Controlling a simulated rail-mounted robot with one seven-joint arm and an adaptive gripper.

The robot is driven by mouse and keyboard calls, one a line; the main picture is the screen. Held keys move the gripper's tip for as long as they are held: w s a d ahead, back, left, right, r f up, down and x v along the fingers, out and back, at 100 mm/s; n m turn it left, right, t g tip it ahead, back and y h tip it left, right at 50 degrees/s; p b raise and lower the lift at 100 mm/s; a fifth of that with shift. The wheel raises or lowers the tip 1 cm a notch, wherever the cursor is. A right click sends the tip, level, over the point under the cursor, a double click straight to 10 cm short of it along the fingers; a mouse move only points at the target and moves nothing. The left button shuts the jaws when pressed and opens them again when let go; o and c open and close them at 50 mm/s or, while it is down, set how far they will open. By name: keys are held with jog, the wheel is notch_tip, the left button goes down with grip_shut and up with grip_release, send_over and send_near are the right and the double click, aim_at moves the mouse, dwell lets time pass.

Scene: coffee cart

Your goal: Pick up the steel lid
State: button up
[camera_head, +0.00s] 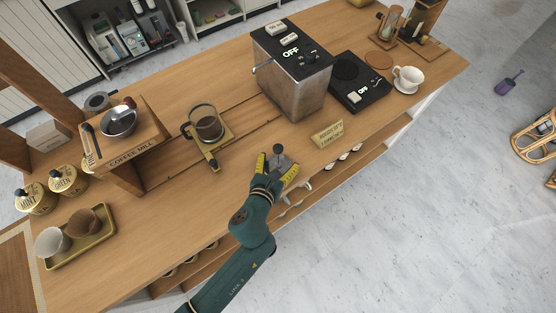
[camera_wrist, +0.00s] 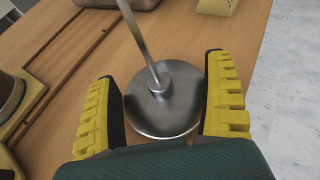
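The steel lid (camera_head: 279,162) is a round metal disc with a thin upright rod and a small dark knob on top. It is near the front edge of the wooden counter. In the wrist view the lid (camera_wrist: 165,115) lies between my two yellow-padded fingers, its rod rising from the centre and leaving the picture at the top. My gripper (camera_head: 277,165) is open, one finger on each side of the disc; it also shows in the wrist view (camera_wrist: 160,68). I see a narrow gap at the left finger; whether the right finger touches the rim I cannot tell.
A small sign (camera_head: 328,134) and a metal box machine (camera_head: 292,80) are behind to the right. The counter (camera_head: 190,215) is clear to the left of my gripper; a lower shelf runs below its front edge.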

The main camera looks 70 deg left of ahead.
jog(key=shift+f, duration=0.1)
jog(key=shift+c, duration=1.2)
jog(key=shift+f, duration=0.1)
jog(key=shift+c, duration=0.2)
jog(key=shift+s, duration=0.1)
